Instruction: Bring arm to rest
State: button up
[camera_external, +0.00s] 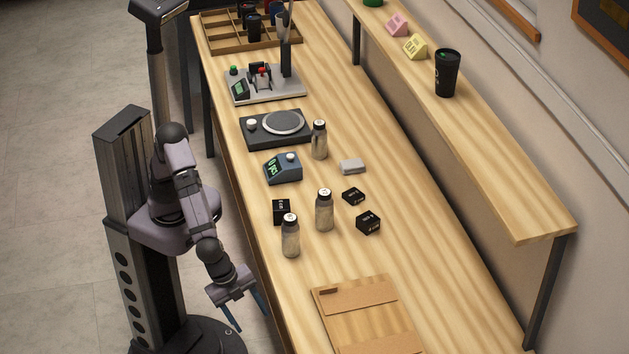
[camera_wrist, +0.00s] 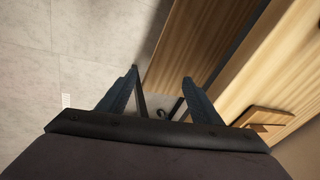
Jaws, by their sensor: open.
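My gripper (camera_external: 248,312) hangs beside the near left edge of the wooden workbench (camera_external: 400,235), pointing down, with its blue fingers spread apart. It holds nothing. In the wrist view my gripper (camera_wrist: 160,88) shows its two dark fingers apart, with the floor and the bench's side between and beyond them. My arm is folded close to its column, to the left of the bench.
Several bottles (camera_external: 324,210), black boxes (camera_external: 368,223), a blue-grey device (camera_external: 283,168), a round-plate unit (camera_external: 284,123) and the marker station (camera_external: 264,84) stand on the bench. A cardboard piece (camera_external: 360,299) lies at the near end. A raised shelf (camera_external: 490,150) runs along the right.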

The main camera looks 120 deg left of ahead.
jog(key=s+a+r+n+g+h+p, duration=0.1)
jog(key=s+a+r+n+g+p, duration=0.15)
jog(key=s+a, duration=0.65)
jog(key=s+a+r+n+g+h+p, duration=0.1)
jog(key=s+a+n, duration=0.3)
jog(key=s+a, duration=0.55)
notch_tip(320, 180, up, 15)
jog(key=p, duration=1.4)
jog(key=shift+w+f, duration=0.15)
jog(key=shift+w, duration=0.1)
jog(key=shift+o, duration=0.3)
jog(key=shift+a, duration=0.1)
